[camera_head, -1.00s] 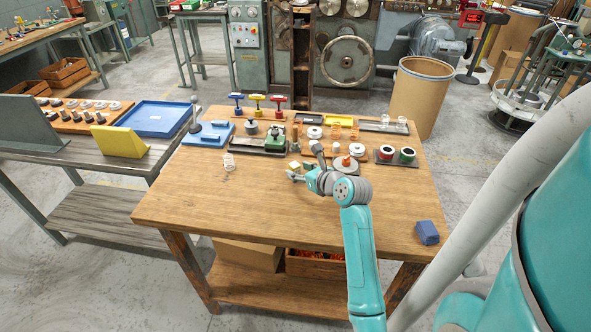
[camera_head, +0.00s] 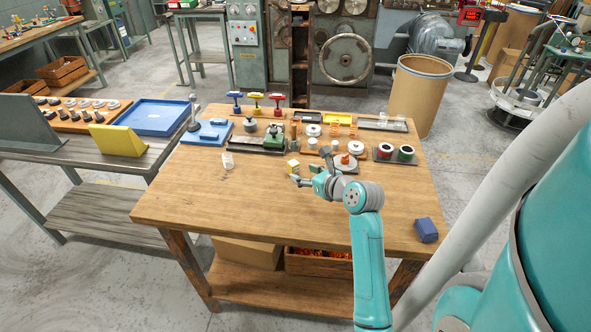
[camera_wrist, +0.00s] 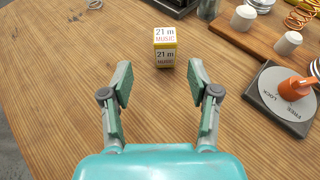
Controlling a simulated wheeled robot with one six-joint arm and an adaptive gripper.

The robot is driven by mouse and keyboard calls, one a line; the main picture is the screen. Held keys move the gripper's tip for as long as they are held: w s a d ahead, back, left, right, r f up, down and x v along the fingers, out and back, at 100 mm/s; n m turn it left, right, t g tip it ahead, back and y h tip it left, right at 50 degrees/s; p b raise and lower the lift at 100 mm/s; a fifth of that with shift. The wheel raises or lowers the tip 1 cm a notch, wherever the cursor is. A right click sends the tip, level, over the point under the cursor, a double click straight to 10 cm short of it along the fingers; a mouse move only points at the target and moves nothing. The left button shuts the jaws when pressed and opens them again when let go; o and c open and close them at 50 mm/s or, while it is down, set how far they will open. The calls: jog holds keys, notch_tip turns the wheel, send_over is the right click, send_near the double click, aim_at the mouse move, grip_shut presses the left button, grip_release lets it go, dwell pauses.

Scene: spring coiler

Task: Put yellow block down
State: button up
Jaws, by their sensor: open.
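The yellow block (camera_wrist: 164,47), with white label faces reading "21 m MUSIC", stands on the wooden table (camera_wrist: 60,85) in the wrist view. In the head view the yellow block (camera_head: 293,167) is near the middle of the table. My gripper (camera_wrist: 160,85) is open and empty, its two fingers spread on either side of bare wood. The block is just beyond the fingertips and apart from them. In the head view my gripper (camera_head: 302,180) is low over the table, just in front of the block.
A grey plate with an orange knob (camera_wrist: 295,88) lies to the right of my gripper. White cylinders (camera_wrist: 243,18) stand on a wooden board behind it. A wire coil (camera_head: 228,160) stands left of the block. A blue block (camera_head: 426,230) lies near the right front edge.

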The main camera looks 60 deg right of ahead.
aim_at(296, 168)
jog(key=shift+d+x, duration=0.2)
jog(key=shift+x, duration=1.75)
jog(key=shift+d+x, duration=0.2)
jog(key=shift+x, duration=1.7)
jog(key=shift+s+r, duration=0.1)
grip_shut()
